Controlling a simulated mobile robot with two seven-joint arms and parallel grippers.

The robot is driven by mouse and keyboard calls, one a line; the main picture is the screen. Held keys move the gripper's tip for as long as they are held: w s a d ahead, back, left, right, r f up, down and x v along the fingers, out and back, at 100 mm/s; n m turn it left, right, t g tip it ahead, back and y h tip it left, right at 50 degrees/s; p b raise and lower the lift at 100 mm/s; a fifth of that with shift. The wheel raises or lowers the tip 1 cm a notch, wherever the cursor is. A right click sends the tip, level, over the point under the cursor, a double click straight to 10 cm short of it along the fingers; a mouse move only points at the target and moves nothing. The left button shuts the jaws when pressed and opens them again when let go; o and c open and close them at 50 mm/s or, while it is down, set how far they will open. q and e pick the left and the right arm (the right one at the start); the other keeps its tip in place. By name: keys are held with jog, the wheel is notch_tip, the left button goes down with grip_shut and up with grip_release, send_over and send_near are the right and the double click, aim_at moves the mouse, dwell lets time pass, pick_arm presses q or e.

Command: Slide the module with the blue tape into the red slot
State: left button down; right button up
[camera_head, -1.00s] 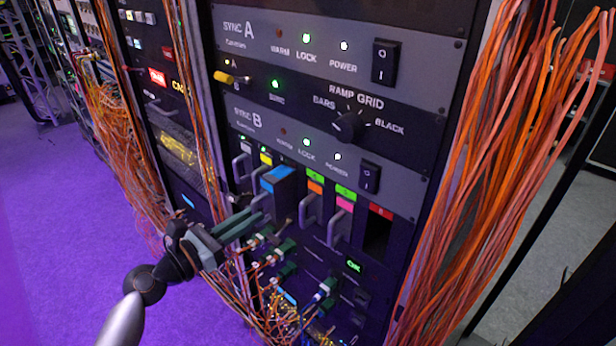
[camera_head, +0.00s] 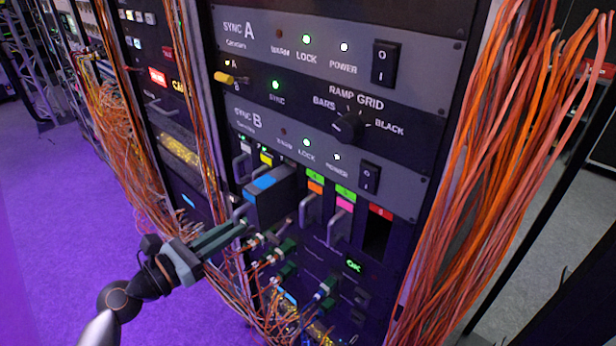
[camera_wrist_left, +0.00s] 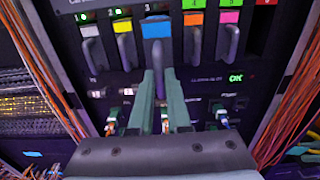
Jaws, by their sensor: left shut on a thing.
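The module with the blue tape (camera_head: 268,197) sticks partly out of its slot in the rack, its dark side showing. My left gripper (camera_head: 244,224) is shut on its handle at the front. The red slot (camera_head: 377,236) is a dark, empty opening under a red label (camera_head: 381,211), at the right end of the row. My right gripper is not in view.
Modules with yellow (camera_head: 266,159), orange (camera_head: 315,187) and pink (camera_head: 344,203) tape sit beside it, with protruding handles. Plugged green connectors and thin cables (camera_head: 285,250) lie just below. Thick orange cable bundles (camera_head: 490,150) hang at the right of the rack.

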pick_arm(q)
jog(key=shift+s+a, duration=0.15)
jog(key=v, duration=0.4)
jog(key=shift+a, duration=0.1)
dwell(0.8)
jog(key=shift+s, duration=0.1)
jog(key=v, duration=0.3)
jog(key=shift+b, duration=0.3)
dwell(0.3)
dwell(0.5)
